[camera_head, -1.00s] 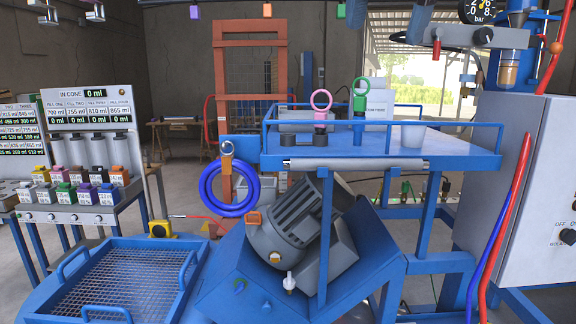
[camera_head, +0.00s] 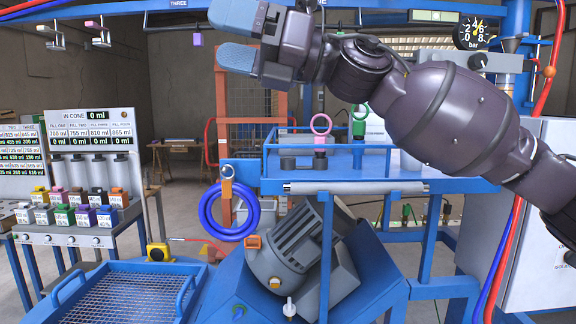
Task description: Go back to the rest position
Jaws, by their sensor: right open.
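My right arm comes in from the right edge and reaches across the upper part of the head view. Its gripper (camera_head: 236,36) has two blue-grey fingers pointing left, spread apart with nothing between them. It is in the air, in front of the upper part of the orange frame (camera_head: 222,100) and above the blue shelf (camera_head: 400,185). The arm hides part of the background and the shelf's right side. My left gripper is not in view.
On the shelf stand a pink ring piece (camera_head: 321,135) and a green ring piece (camera_head: 360,122). A blue hose ring (camera_head: 204,215) hangs at the shelf's left. A grey motor (camera_head: 290,250) sits below. A pressure gauge (camera_head: 474,32) and grey cabinet (camera_head: 545,230) are at right.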

